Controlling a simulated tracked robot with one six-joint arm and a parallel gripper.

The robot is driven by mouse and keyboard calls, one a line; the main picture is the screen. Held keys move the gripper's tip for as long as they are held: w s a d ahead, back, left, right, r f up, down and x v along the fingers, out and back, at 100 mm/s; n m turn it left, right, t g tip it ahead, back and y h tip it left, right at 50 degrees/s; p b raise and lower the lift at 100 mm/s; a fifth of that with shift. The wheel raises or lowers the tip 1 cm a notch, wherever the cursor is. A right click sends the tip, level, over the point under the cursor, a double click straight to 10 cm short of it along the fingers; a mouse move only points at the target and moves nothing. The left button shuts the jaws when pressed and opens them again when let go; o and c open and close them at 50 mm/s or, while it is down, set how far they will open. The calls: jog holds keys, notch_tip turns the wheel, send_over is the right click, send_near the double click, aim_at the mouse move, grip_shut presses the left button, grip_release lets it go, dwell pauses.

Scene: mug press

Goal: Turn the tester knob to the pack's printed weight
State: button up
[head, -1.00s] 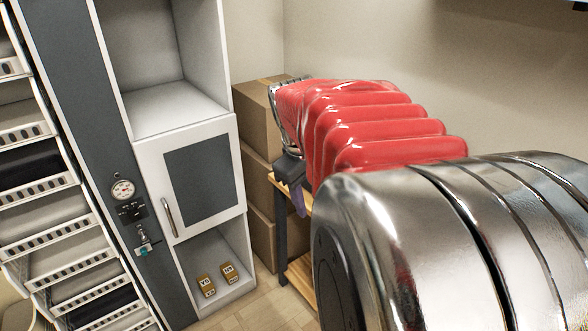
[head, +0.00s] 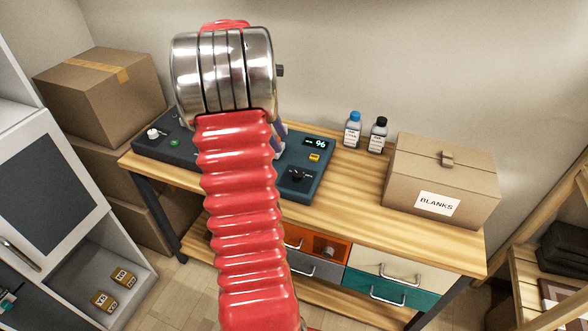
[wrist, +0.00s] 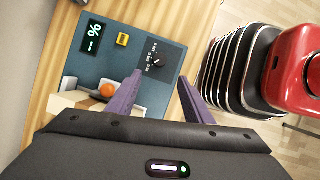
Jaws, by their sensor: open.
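A small yellow part (wrist: 123,40) sits beside the display. A pale block (wrist: 75,103) and an orange round thing (wrist: 107,90) lie near my left finger. A BLANKS box (head: 440,180) and two bottles (head: 353,130) stand right on the bench; cartons (head: 100,90) stand left.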

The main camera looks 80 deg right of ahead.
aim_at(297, 173)
dwell(0.3)
jog(key=x, duration=1.3)
jog(key=shift+s+f, duration=0.1)
jog(key=shift+f, duration=0.25)
jog(key=shift+c, duration=0.4)
jog(key=c, duration=1)
